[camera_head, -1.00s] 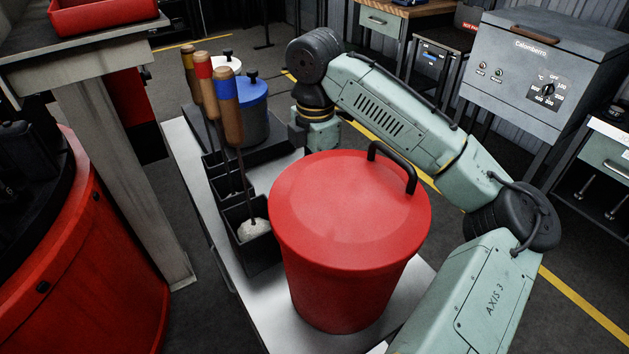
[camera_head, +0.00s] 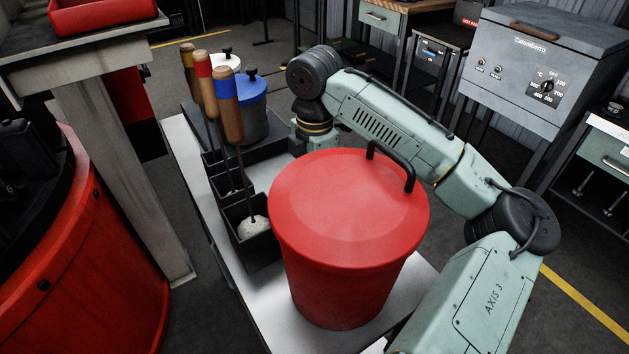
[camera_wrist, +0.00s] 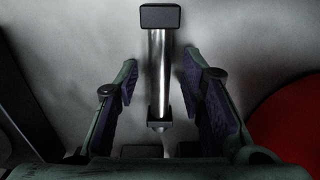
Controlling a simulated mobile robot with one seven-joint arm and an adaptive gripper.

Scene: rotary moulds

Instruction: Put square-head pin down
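The square-head pin (camera_wrist: 157,70) shows in the wrist view as a bright metal shaft with a dark square head at the top and a dark collar near the lower end. My gripper (camera_wrist: 159,62) has a finger on each side of the shaft, with a visible gap on both sides. It is open around the pin and appears not to touch it. Whether the pin stands or lies on the grey surface is unclear. In the head view the gripper and pin are not visible; the red bin blocks part of the cart.
A large red lidded bin (camera_head: 345,240) stands on the white cart top (camera_head: 263,312). Left of it are black holders (camera_head: 262,247) with several wooden-handled tools (camera_head: 228,108). A blue-lidded pot (camera_head: 250,95) stands behind. The red bin's edge shows at right in the wrist view (camera_wrist: 290,120).

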